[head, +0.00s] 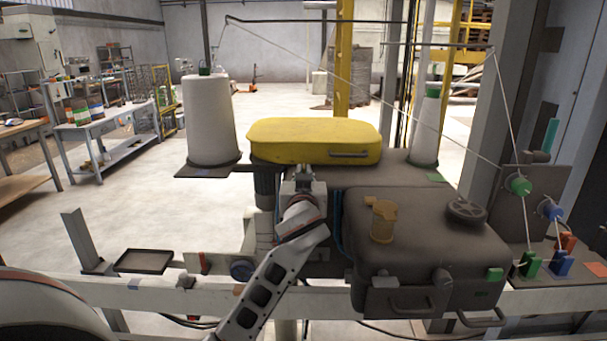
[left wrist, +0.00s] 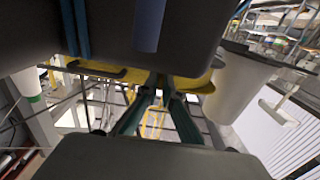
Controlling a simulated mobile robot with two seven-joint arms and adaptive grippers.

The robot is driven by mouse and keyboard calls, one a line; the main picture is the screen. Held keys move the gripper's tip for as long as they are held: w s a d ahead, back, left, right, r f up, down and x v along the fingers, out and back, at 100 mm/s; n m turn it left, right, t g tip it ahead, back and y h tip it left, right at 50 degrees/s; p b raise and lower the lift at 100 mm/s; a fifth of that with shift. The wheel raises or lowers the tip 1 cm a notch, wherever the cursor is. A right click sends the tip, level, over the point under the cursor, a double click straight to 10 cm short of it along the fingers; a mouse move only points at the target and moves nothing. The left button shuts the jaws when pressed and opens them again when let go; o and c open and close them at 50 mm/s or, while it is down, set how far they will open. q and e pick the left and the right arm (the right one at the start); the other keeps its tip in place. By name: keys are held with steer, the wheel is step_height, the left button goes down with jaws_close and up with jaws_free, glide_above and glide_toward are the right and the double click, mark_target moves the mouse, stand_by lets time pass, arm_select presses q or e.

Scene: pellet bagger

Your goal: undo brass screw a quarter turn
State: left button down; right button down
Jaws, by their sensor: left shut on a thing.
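The brass screw (head: 384,220) stands upright on top of the dark sewing-head housing (head: 425,260), with a flat tab at its top. No gripper touches it. My left gripper (head: 303,174) is left of and behind the screw, at the front lower edge of a yellow cover (head: 315,140). In the left wrist view its fingertips (left wrist: 160,82) close together by the yellow cover (left wrist: 198,82). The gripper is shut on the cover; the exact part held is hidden. My right gripper is out of view.
A black knob (head: 466,211) stands right of the screw. White thread cones (head: 210,120) and (head: 427,128) flank the cover. Threads run to green and blue tensioners (head: 519,186) at right. A small dark tray (head: 144,261) sits at left. The floor (head: 120,205) beyond is open.

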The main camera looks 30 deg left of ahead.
arm_select(q)
steer(key=shift+a+r, duration=0.1)
steer(key=shift+r, duration=0.15)
steer(key=c, duration=2.3)
jaws_free()
steer(key=shift+c, duration=0.2)
steer(key=shift+o, duration=0.6)
steer(key=shift+f, duration=0.1)
steer(key=shift+s+d+f, duration=0.15)
steer(key=shift+s+d, duration=0.2)
steer(key=v, duration=1.1)
